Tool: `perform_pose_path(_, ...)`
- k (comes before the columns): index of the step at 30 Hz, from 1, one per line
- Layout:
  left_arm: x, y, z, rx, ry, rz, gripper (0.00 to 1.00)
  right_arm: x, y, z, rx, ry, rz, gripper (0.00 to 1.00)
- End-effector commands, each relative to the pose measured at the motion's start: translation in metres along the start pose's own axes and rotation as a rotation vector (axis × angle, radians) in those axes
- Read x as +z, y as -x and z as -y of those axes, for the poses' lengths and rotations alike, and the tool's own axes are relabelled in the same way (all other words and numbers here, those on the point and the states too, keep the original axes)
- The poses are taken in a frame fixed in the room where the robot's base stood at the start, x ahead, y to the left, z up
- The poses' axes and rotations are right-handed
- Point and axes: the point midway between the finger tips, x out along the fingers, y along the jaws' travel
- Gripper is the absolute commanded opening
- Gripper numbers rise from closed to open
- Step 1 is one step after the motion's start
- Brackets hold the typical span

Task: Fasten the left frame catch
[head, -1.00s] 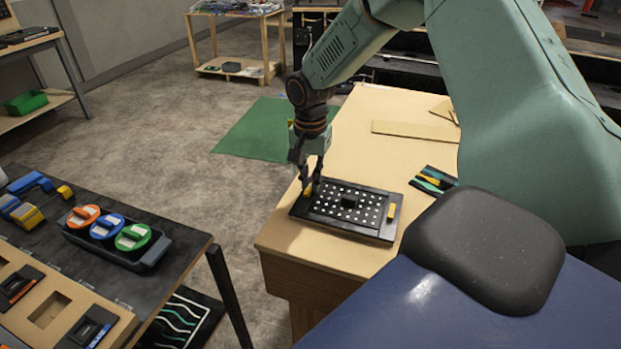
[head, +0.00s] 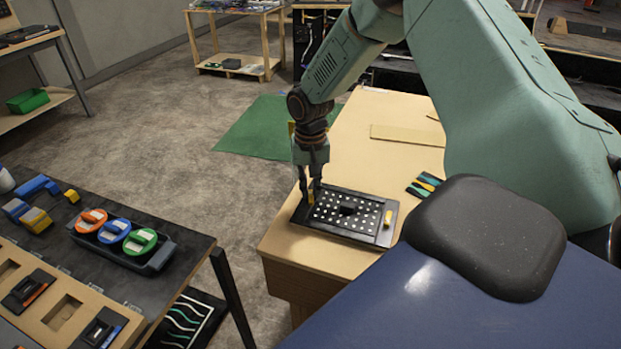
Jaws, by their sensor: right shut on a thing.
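A black frame panel (head: 372,236) with rows of white dots lies flat on the wooden bench, near its front left corner. The yellow left catch (head: 311,197) is at the panel's left edge and mostly hidden by my fingers. A yellow right catch (head: 388,217) stands clear on the right edge. My right gripper (head: 309,194) comes down from above and is shut on the left catch. How the catch is turned is hard to tell. My left gripper is out of view.
A dark table (head: 190,240) at the left holds a tray with orange, blue and green round pieces. A dark padded block (head: 485,235) and blue surface fill the lower right. Striped pieces (head: 424,185) lie beyond the panel. The bench (head: 365,160) behind it is mostly clear.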

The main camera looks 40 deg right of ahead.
Motion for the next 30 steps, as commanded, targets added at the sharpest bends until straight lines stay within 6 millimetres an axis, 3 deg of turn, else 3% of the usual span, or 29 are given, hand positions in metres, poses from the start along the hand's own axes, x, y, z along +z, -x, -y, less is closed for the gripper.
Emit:
perform_pose_path(12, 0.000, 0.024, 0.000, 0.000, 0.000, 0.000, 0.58, 0.003, 0.000, -0.001, 0.002, 0.394, 0.009, 0.00)
perform_pose_path(30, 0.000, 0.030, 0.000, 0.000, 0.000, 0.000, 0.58, 0.002, -0.002, -0.001, -0.001, 0.925, 0.008, 0.00)
